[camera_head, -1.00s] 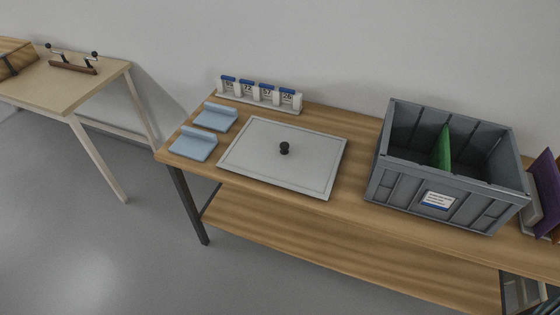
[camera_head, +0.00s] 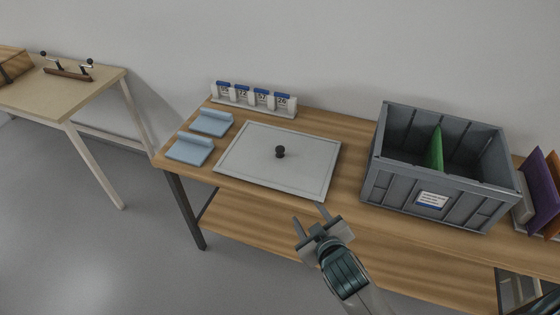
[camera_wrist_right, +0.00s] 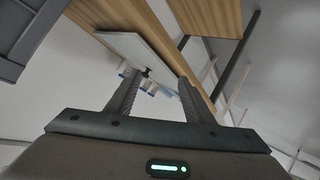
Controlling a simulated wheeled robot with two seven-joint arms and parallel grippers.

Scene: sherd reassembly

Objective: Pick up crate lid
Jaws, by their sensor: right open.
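The crate lid (camera_head: 262,173) is a flat grey panel with a black knob (camera_head: 280,152) at its middle. It lies flat on the wooden table in the head view, left of the crate. It also shows in the right wrist view (camera_wrist_right: 130,45), with its knob (camera_wrist_right: 146,72) between the fingers in the picture. My right gripper (camera_head: 309,222) is open and empty, in front of the lid's near right corner and apart from the knob. Its two fingers show in the right wrist view (camera_wrist_right: 155,88). My left gripper is not in view.
A grey crate (camera_head: 387,188) with a green divider (camera_head: 435,148) stands on the table (camera_head: 349,150) at right. Two light blue pads (camera_head: 190,149) lie left of the lid. A row of numbered tags (camera_head: 253,100) stands behind it.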

